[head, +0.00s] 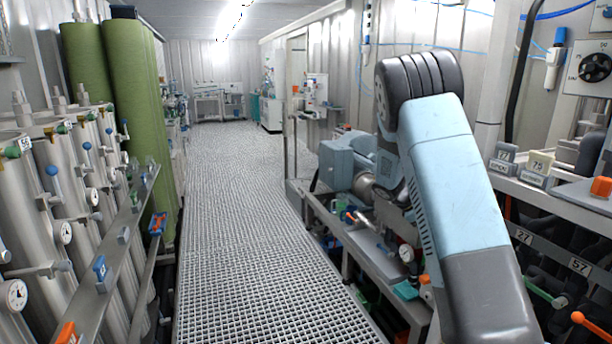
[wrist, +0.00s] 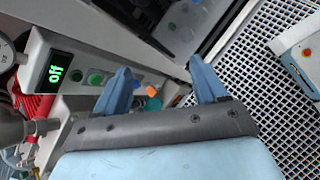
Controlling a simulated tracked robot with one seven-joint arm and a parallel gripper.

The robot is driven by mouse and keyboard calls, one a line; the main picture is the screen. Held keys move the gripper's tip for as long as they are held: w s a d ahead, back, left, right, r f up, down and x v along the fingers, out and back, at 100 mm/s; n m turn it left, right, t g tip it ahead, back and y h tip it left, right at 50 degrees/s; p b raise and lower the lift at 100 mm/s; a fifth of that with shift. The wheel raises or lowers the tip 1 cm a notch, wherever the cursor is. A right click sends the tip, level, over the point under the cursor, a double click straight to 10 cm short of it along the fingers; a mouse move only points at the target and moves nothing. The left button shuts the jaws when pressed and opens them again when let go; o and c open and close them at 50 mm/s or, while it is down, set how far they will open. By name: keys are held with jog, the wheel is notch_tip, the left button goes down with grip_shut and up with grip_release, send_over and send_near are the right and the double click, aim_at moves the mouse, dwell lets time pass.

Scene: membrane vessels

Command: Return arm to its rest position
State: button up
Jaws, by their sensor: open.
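My arm is raised on the right side of the head view, bent at a dark ribbed joint, its far part pointing away over the right-hand bench. My gripper shows in the wrist view (wrist: 165,83). Its two blue fingers stand apart with nothing between them. Beyond the fingers is a pale panel (wrist: 97,78) with round buttons and a lit green "Off" display (wrist: 56,74). Whether the fingers touch anything cannot be told, but a gap seems to show. In the head view the fingers are hidden behind my arm.
A grated walkway (head: 235,200) runs clear down the middle. Steel vessels (head: 70,190) with gauges and valves and green cylinders (head: 130,100) line the left. A low bench (head: 375,255) with tools and a shelf with numbered tags (head: 540,163) stand close to my arm on the right.

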jog(key=s+a+r+m+t+y, duration=0.1)
jog(key=s+a+r+m+y, duration=0.25)
jog(key=s+r, duration=0.6)
jog(key=s+a+r+m+t+y, duration=0.25)
jog(key=s+a+r+m, duration=0.2)
jog(key=s+r, duration=0.5)
jog(key=s+a+r+m+t+y, duration=0.1)
jog(key=s+a, duration=0.3)
jog(key=s, duration=0.6)
jog(key=s+a+r+m+t+y, duration=0.1)
jog(key=s+a+m+t+y, duration=0.1)
jog(key=s, duration=0.9)
jog(key=a+m, duration=0.1)
jog(key=a, duration=0.1)
jog(key=shift+a+r+y, duration=0.3)
jog(key=shift+y, duration=0.1)
